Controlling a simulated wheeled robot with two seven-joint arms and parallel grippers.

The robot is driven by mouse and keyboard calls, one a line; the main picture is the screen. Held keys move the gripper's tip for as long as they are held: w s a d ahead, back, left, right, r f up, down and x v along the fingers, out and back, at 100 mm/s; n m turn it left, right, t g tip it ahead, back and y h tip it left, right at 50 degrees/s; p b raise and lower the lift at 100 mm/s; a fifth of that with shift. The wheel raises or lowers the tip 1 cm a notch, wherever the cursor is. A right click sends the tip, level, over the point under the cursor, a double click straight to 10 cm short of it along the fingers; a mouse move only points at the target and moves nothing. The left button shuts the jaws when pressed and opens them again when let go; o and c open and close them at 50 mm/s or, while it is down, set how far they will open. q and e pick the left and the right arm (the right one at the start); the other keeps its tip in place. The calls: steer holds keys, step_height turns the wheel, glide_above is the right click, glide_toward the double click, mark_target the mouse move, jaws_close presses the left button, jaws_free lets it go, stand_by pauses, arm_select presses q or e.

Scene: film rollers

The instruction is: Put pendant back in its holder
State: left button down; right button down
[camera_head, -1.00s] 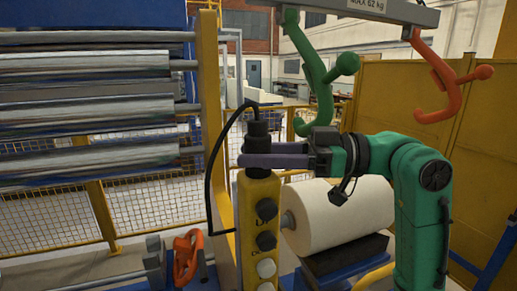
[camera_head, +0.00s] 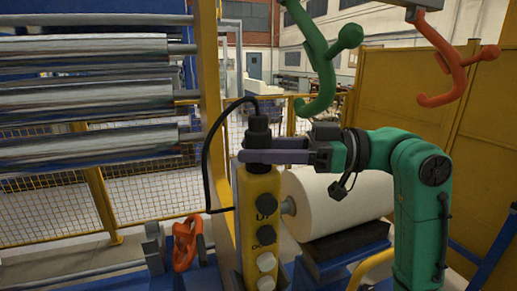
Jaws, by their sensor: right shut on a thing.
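The yellow pendant (camera_head: 257,220) hangs upright in the middle of the head view, with black and white buttons on its front and a black cable looping from its top. My right gripper (camera_head: 262,151) comes in from the right on the green arm and is shut on the pendant's black neck. Two hooks hang near the top: a green one (camera_head: 321,65) above my right gripper and an orange one (camera_head: 447,72) at the upper right. I cannot tell which of them is the holder. My left gripper is not in view.
A white film roll (camera_head: 335,208) lies behind the pendant. Metal rollers (camera_head: 90,97) fill the left side. A yellow post (camera_head: 213,110) stands left of the pendant, and an orange handle (camera_head: 186,241) is at the lower left. A yellow panel (camera_head: 400,100) closes off the right.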

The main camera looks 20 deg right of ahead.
steer(key=shift+d+r, duration=0.1)
steer(key=shift+s+f+b, duration=0.1)
steer(key=shift+f+b, duration=0.1)
steer(key=shift+b, duration=0.25)
stand_by(0.4)
steer(key=shift+c, duration=1.4)
jaws_free()
steer(key=shift+o, duration=0.4)
steer(key=shift+o, duration=1)
steer(key=shift+r+p, duration=2.65)
steer(key=shift+r, duration=0.95)
steer(key=shift+f, duration=0.15)
